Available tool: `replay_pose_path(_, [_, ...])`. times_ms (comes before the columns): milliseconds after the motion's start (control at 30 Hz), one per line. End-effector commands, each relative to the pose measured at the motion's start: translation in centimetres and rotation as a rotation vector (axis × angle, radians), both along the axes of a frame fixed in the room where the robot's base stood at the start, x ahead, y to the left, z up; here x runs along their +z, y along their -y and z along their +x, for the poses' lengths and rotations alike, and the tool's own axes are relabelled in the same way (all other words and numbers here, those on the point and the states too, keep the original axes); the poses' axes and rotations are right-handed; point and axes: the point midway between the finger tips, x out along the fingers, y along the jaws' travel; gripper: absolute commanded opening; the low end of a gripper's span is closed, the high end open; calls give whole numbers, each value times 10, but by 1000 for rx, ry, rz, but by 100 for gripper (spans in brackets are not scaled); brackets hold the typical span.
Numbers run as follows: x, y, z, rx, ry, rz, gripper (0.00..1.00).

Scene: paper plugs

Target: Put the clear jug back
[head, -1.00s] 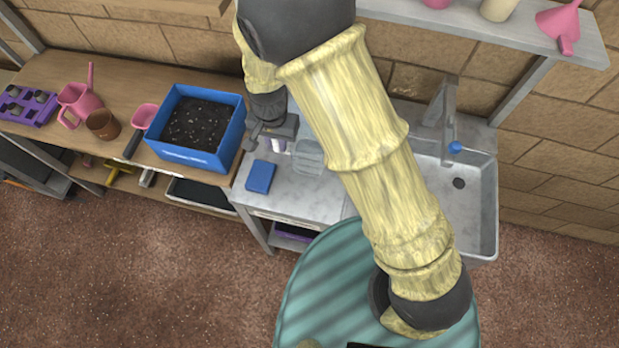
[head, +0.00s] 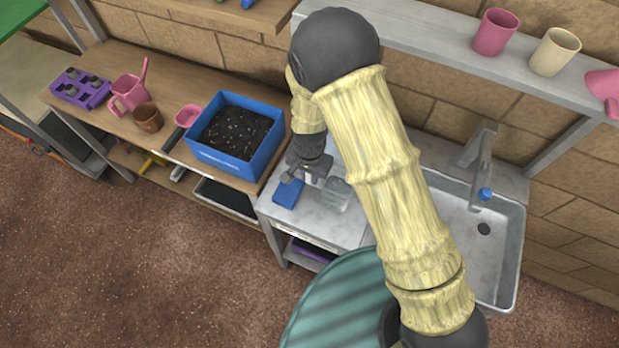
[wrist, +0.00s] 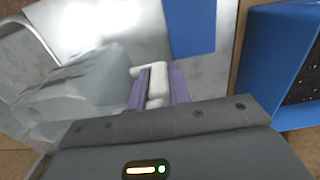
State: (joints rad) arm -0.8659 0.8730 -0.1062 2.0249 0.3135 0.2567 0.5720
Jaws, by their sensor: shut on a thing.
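The clear jug (head: 337,195) is on or just above the grey metal counter beside the sink, and I cannot tell whether its base touches. My gripper (head: 314,174) is at the jug's left side, pointing down. In the wrist view, the purple fingers of my gripper (wrist: 152,88) are shut on a pale, whitish piece that looks like the jug's handle. The jug's see-through body (wrist: 75,90) fills the left of that view. My arm covers part of the counter to the right of the jug.
A blue sponge-like block (head: 288,192) lies left of the jug. A blue box of soil (head: 222,165) stands on the wooden bench further left. The sink (head: 508,262) with its tap (head: 486,165) is at the right. A shelf (head: 420,22) above holds cups.

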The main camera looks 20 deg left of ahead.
Motion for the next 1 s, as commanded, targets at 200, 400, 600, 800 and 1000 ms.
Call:
replay_pose_path(200, [-25,1,0,-1,-2,-2,0])
replay_pose_path(400, [-28,0,0,0,0,1,0])
replay_pose_path(600, [-32,0,0,0,0,0,0])
replay_pose_path(800, [-31,0,0,0,0,0,42])
replay_pose_path(1000, [-31,0,0,0,0,0,42])
